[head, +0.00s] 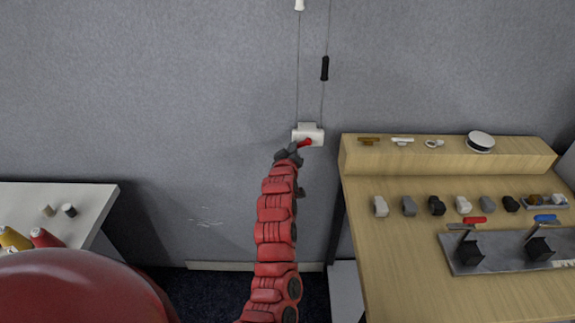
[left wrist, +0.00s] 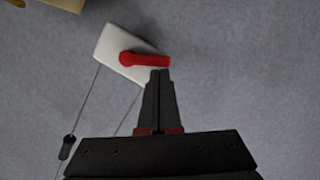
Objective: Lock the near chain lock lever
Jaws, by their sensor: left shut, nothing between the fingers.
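The chain lock is a white box (head: 309,135) on the grey wall with two thin cords running up from it. Its red lever (head: 305,142) sits on the front of the box. In the left wrist view the white box (left wrist: 112,48) looks tilted, and the red lever (left wrist: 145,60) points to the right. My left gripper (head: 290,150) is shut and empty, its fingertips (left wrist: 159,72) at or just below the free end of the lever. I cannot tell whether they touch. My right gripper is not in view.
A wooden bench (head: 400,260) with a raised shelf (head: 360,155) stands to the right, holding several small parts and a metal plate with red and blue handles. A white table (head: 95,195) stands at the left. A black cord piece (head: 325,68) hangs above the lock.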

